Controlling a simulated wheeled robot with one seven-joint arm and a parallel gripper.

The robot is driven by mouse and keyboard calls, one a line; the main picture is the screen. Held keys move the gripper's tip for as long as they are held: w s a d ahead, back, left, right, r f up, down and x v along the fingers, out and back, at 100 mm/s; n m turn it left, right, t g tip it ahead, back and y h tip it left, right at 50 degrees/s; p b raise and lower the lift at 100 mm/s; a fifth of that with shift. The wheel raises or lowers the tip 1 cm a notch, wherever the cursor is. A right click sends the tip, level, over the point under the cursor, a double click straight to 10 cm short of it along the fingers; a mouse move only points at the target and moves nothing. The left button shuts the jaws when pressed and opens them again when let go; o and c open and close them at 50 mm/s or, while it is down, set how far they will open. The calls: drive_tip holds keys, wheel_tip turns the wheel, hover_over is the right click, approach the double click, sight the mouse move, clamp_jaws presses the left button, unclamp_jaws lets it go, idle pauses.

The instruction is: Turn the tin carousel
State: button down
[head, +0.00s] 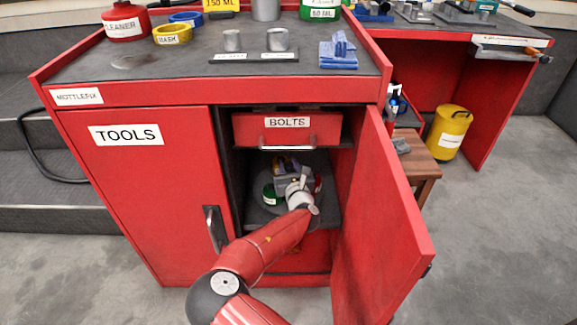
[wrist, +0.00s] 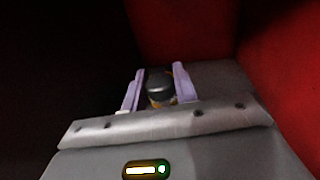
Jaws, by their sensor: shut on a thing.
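The tin carousel (head: 264,208) is a dark round platform on a shelf inside the open right side of the red cabinet. A green tin (head: 270,194) is on its left and a red tin (head: 318,183) on its right. My gripper (head: 286,164) reaches in over the carousel, and my arm hides much of it. In the wrist view the lilac fingers stand on both sides of a dark, round-topped thing (wrist: 159,84) with some yellow low on it. The gripper is shut on this thing. I cannot tell whether it is a tin or a carousel part.
The cabinet door (head: 383,225) stands open to the right of my arm. The BOLTS drawer (head: 286,128) is just above the compartment. The closed TOOLS door (head: 145,200) is at left. A wooden stool (head: 425,165) and yellow canister (head: 448,133) stand beyond the open door.

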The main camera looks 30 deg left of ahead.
drive_tip(key=n+g+y+b, duration=0.1)
drive_tip(key=n+g+y, duration=0.1)
drive_tip(key=g+y, duration=0.1)
drive_tip(key=shift+w+n, duration=0.1)
drive_tip(key=shift+n, duration=0.3)
drive_tip(key=shift+n+g+y, duration=0.3)
drive_tip(key=shift+n+g, duration=0.1)
drive_tip(key=shift+g, duration=0.2)
drive_tip(key=c, duration=1.1)
unclamp_jaws()
